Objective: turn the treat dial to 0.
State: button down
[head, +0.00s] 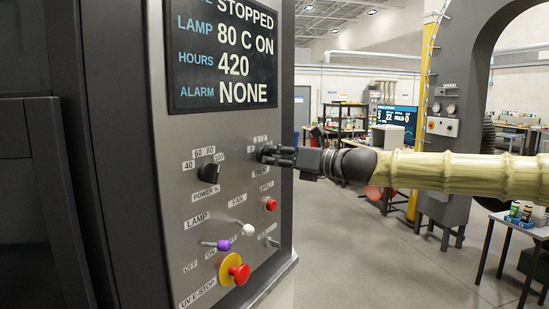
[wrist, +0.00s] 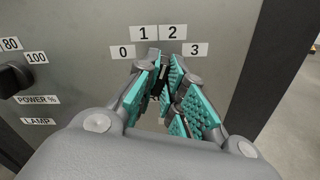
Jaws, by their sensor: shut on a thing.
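The treat dial (wrist: 163,80) is a small black knob on the grey panel, with labels 0, 1, 2 and 3 in an arc above it in the wrist view. My gripper (wrist: 171,88) has its teal ribbed finger pads closed around the dial, and they cover most of it. Which number the dial points at is hard to tell. In the head view my gripper (head: 268,155) reaches in from the right to the panel's right part, and its dark fingers hide the dial there.
The power dial (head: 208,173) sits left of my gripper. Below are a red button (head: 270,204), a white-tipped lever (head: 248,230), a purple-tipped lever (head: 223,245) and a red emergency stop (head: 238,270). A status screen (head: 222,55) is above. Open floor lies to the right.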

jog(key=shift+f+n, duration=0.1)
jog(key=shift+n, duration=0.2)
jog(key=shift+s+n+b, duration=0.1)
jog(key=shift+n+b, duration=6.65)
jog(key=shift+n, duration=0.75)
jog(key=c, duration=1.5)
grip_release()
